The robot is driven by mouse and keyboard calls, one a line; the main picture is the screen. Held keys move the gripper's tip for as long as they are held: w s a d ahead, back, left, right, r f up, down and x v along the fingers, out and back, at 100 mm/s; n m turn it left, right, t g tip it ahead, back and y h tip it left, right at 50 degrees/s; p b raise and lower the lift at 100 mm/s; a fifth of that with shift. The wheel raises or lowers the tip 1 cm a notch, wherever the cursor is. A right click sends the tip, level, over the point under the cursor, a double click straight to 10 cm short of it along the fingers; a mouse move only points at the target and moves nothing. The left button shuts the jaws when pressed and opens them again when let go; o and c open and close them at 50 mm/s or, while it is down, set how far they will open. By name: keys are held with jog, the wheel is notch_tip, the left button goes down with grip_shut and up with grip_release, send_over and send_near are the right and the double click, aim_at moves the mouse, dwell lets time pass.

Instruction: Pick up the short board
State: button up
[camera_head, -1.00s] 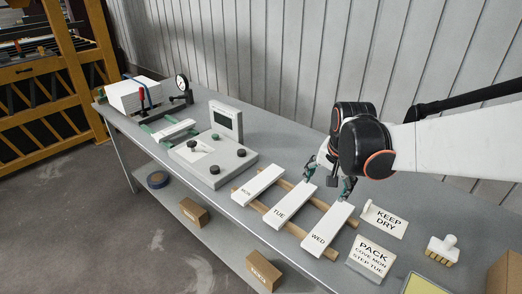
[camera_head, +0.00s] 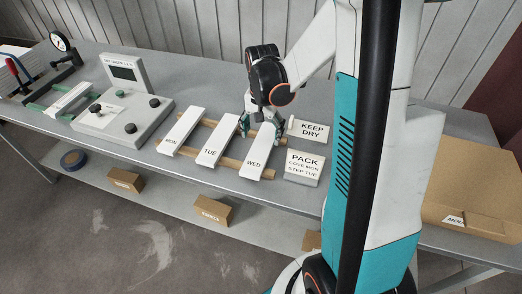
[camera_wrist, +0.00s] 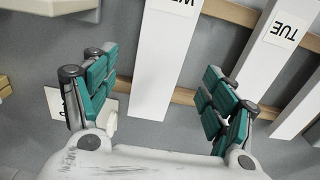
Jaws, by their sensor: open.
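Three white boards marked MON (camera_head: 182,130), TUE (camera_head: 217,139) and WED (camera_head: 257,152) lie side by side across two wooden rails. They look much alike in length, and no label says which is the short board. My gripper (camera_head: 262,126) is open at the far end of the WED board. In the wrist view the open fingers (camera_wrist: 155,75) stand on either side of the WED board (camera_wrist: 162,65), with gaps to it. The TUE board (camera_wrist: 285,65) shows to the right there.
Wooden rails (camera_head: 230,162) bear the boards. KEEP DRY (camera_head: 311,131) and PACK (camera_head: 304,166) signs lie just right of them. A grey control box (camera_head: 125,115) and a white piece on green rails (camera_head: 70,98) stand left. A cardboard box (camera_head: 475,190) is at right.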

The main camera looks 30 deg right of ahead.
aim_at(262, 147)
jog(key=shift+a+f+b, duration=0.1)
jog(key=shift+f+b, duration=1.15)
jog(key=shift+f, duration=1.45)
jog(key=shift+s, duration=0.1)
jog(key=shift+c, duration=0.4)
jog(key=c, duration=1.2)
